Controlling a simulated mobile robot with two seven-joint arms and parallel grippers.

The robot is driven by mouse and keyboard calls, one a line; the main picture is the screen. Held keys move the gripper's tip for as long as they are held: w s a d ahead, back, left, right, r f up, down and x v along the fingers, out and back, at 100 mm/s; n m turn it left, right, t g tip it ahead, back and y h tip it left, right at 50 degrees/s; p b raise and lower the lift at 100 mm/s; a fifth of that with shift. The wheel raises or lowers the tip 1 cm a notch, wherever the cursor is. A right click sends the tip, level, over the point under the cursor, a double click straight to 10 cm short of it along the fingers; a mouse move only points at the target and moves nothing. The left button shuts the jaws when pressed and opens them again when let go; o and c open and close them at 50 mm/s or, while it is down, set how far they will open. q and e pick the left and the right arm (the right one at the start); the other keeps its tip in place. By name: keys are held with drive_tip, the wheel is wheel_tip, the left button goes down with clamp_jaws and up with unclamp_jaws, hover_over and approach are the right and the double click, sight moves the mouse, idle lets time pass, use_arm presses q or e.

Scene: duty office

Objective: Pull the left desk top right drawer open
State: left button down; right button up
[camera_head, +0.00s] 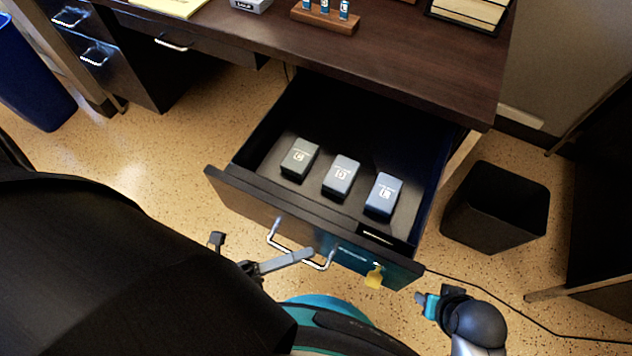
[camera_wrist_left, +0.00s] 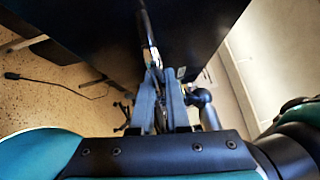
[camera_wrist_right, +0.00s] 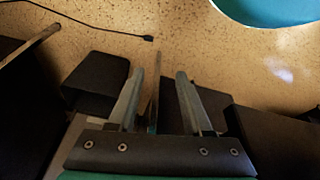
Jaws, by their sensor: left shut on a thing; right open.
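The top right drawer (camera_head: 262,202) of the desk is pulled well out in the head view. Several small boxes lie inside it, one grey-green (camera_head: 299,158) and two blue-grey, in a row. The drawer's silver bar handle (camera_head: 279,240) is on its front. My left gripper (camera_head: 306,256) is at the handle, and its fingers are shut on the bar. In the left wrist view the fingers (camera_wrist_left: 160,88) close around the handle bar (camera_wrist_left: 150,55). My right gripper (camera_head: 428,301) is at the lower right, apart from the drawer. Its fingers (camera_wrist_right: 158,85) are open and empty in the right wrist view.
A black waste bin (camera_head: 497,210) stands right of the drawer. A dark cable runs across the floor. A blue bin (camera_head: 30,80) stands at the far left. The desk top (camera_head: 420,70) holds a wooden stand.

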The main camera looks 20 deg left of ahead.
use_arm(q)
drive_tip(key=s, duration=0.7)
drive_tip(key=shift+s+a, duration=0.2)
drive_tip(key=shift+s, duration=0.2)
use_arm(e)
drive_tip(key=shift+s+f, duration=0.2)
drive_tip(key=shift+f, duration=0.2)
use_arm(q)
drive_tip(key=c, duration=0.9)
unclamp_jaws()
drive_tip(key=shift+b+v, duration=1.2)
drive_tip(key=shift+v, duration=6.4)
use_arm(e)
drive_tip(key=shift+t, duration=0.4)
drive_tip(key=shift+w+r, duration=0.25)
drive_tip(key=shift+r, duration=0.65)
drive_tip(key=shift+w+r, duration=0.2)
drive_tip(key=shift+r, duration=0.75)
drive_tip(key=shift+w+r, duration=0.25)
drive_tip(key=shift+r, duration=0.65)
use_arm(q)
drive_tip(key=shift+w+f, duration=0.1)
